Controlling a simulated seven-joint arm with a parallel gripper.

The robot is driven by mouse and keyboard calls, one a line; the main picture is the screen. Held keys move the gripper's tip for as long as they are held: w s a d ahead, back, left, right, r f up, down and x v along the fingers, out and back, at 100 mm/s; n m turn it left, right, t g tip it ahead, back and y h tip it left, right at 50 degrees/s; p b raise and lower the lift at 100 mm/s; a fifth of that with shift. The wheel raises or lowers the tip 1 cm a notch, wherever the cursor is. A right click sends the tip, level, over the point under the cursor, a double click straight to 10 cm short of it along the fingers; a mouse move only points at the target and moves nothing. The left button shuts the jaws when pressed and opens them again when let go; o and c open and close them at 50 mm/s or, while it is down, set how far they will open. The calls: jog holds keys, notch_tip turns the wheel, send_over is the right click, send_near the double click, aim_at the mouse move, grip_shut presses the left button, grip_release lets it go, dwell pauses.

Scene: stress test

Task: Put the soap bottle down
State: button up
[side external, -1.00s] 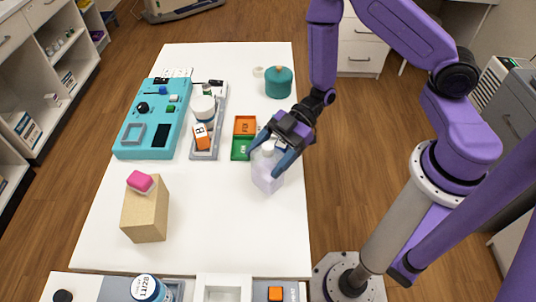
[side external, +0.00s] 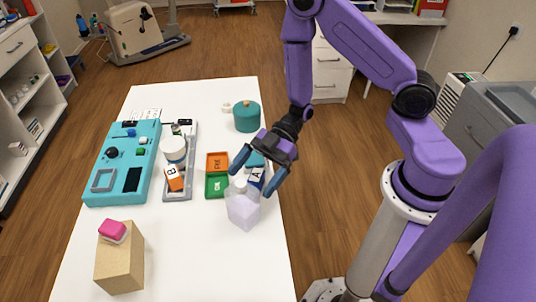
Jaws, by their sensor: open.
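The soap bottle (side external: 243,211), pale lilac and translucent, stands upright on the white table (side external: 200,260) near its right edge. My gripper (side external: 252,182) is open, its two blue-grey fingers spread at the bottle's top and just behind it. The bottle's body is below the fingertips, and no finger appears closed on it. I cannot tell whether a finger touches the cap.
A block marked A (side external: 257,177) shows between the fingers. Orange and green trays (side external: 216,186) lie left of the bottle. A teal pot (side external: 246,116) stands behind. A teal panel (side external: 122,165), grey tray (side external: 180,193) and wooden block (side external: 120,262) stand left. The front table is clear.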

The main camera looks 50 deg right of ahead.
jog(key=w+d+r+m+t+h, duration=0.25)
jog(key=d+r+t+h, duration=0.35)
jog(key=h, duration=0.3)
jog(key=s+d+r+m+g+h, duration=0.1)
jog(key=s+d+r+g+h, duration=0.1)
jog(key=s, duration=0.7)
jog(key=s+d+r+m+g+h, duration=0.2)
jog(key=s+r, duration=0.3)
jog(key=s, duration=0.4)
jog(key=shift+s+d+r+g, duration=0.2)
jog(key=shift+r+g, duration=0.2)
jog(key=shift+g, duration=0.5)
